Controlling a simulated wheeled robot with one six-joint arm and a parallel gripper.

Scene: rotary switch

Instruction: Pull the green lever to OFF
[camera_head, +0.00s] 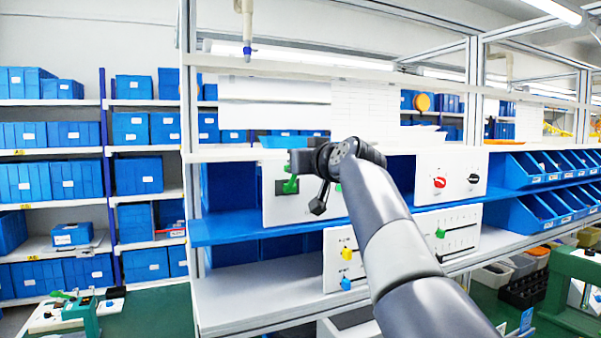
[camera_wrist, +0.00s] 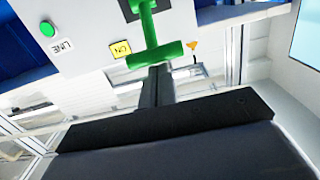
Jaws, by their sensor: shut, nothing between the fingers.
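The green lever (camera_wrist: 150,38) shows large in the wrist view. It has a T-shaped handle with its crossbar toward my gripper and a stem running up to a dark mount on a white panel. In the head view the green lever (camera_head: 291,185) is small, partly hidden just under my dark wrist parts. My gripper (camera_wrist: 158,72) is shut and empty. Its fingertips are right at the crossbar in the picture; I cannot tell whether they touch it. A yellow label (camera_wrist: 120,47) with dark letters is beside the lever.
A green button (camera_wrist: 47,29) with a LINE label is on the same panel. Other panels hold a red knob (camera_head: 439,183), a green slider knob (camera_head: 440,233) and yellow and blue knobs (camera_head: 346,254). Blue bins (camera_head: 530,170) stand at right.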

